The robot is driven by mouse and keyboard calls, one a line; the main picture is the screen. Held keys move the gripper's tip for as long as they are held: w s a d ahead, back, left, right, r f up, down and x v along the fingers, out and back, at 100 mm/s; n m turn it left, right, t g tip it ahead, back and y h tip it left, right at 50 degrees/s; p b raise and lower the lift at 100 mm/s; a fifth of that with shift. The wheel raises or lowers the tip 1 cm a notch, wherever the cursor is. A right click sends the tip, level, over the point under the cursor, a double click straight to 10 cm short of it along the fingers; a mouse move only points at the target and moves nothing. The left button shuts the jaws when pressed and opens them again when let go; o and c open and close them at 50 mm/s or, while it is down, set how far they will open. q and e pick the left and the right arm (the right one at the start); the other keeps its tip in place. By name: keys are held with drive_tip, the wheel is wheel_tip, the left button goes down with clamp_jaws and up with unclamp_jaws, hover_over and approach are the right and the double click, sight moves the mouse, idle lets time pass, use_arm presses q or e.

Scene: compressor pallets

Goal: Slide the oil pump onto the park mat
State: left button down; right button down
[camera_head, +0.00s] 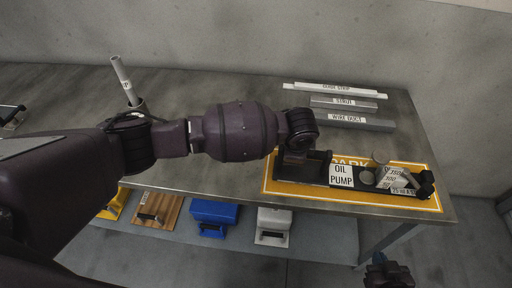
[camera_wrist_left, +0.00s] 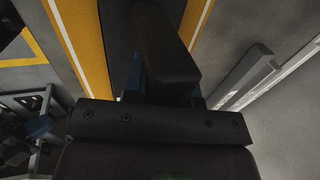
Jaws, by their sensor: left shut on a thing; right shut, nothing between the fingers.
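The oil pump (camera_head: 342,176) is a dark, long unit with a white label and grey round parts. It lies on the orange park mat (camera_head: 290,190), which has a white border line; the pump's right end reaches near the mat's right edge. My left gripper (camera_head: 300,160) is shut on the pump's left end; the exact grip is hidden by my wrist. In the left wrist view, the mat (camera_wrist_left: 80,50) shows on both sides of the dark pump body (camera_wrist_left: 117,35). My right gripper (camera_head: 388,276) is shut and empty, low in front of the table.
Behind the mat lie a wire duct (camera_head: 350,121), a strut (camera_head: 343,102) and a mask strip (camera_head: 335,88). A holder with a grey tube (camera_head: 122,75) stands at the back left. A lower shelf holds blue (camera_head: 213,214) and white (camera_head: 273,222) items.

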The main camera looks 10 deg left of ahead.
use_arm(q)
drive_tip(key=c, duration=0.8)
unclamp_jaws()
drive_tip(key=shift+s+d+f, duration=0.1)
drive_tip(key=shift+s+f, duration=0.05)
drive_tip(key=shift+f, duration=0.1)
drive_tip(key=shift+r, duration=0.1)
drive_tip(key=shift+r, duration=0.2)
drive_tip(key=v, duration=1.1)
drive_tip(key=shift+s+r, duration=0.1)
drive_tip(key=shift+r, duration=0.2)
